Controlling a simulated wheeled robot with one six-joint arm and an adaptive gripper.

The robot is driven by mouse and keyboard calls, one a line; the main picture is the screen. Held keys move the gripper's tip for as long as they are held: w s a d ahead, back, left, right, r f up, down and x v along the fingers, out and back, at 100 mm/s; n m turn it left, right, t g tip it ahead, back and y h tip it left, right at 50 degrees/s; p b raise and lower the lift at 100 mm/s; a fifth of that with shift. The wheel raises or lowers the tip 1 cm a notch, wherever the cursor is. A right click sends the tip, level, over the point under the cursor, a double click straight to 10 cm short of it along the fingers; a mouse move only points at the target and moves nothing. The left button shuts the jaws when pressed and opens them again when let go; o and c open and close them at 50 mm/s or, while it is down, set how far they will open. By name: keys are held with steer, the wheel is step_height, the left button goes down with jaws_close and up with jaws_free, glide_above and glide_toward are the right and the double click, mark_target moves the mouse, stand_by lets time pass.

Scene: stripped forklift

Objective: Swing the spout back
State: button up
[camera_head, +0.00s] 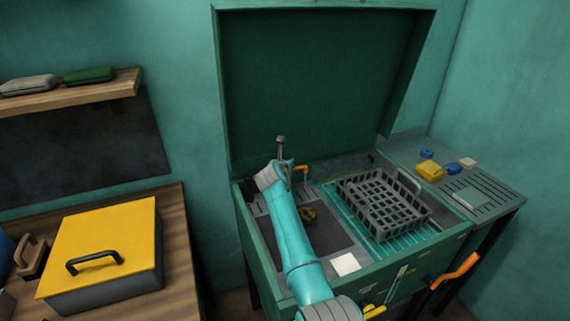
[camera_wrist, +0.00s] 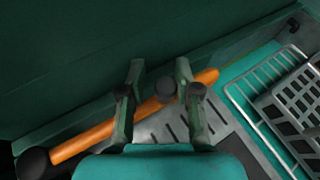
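The orange spout (camera_wrist: 95,137) runs diagonally in the wrist view, from a round black end at lower left to an orange tip at upper right. A grey round knob (camera_wrist: 165,88) sits along it. In the head view a short orange piece of the spout (camera_head: 301,168) shows at the back of the green washer tub, just right of my gripper (camera_head: 286,165). In the wrist view my gripper (camera_wrist: 160,92) is open, its two fingers apart with the knob and part of the spout showing between them. I cannot tell whether either finger touches it.
A dark wire basket (camera_head: 385,205) stands in the right of the tub. The raised green lid (camera_head: 315,85) rises close behind my gripper. A side shelf (camera_head: 475,195) holds small yellow and blue items. A yellow-lidded box (camera_head: 105,245) sits on the wooden bench at left.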

steer(key=shift+s, duration=0.1)
steer(key=v, duration=1.1)
steer(key=shift+s+r, duration=0.25)
steer(key=shift+s, duration=0.05)
steer(key=shift+s+a, duration=0.1)
steer(key=shift+a, duration=0.05)
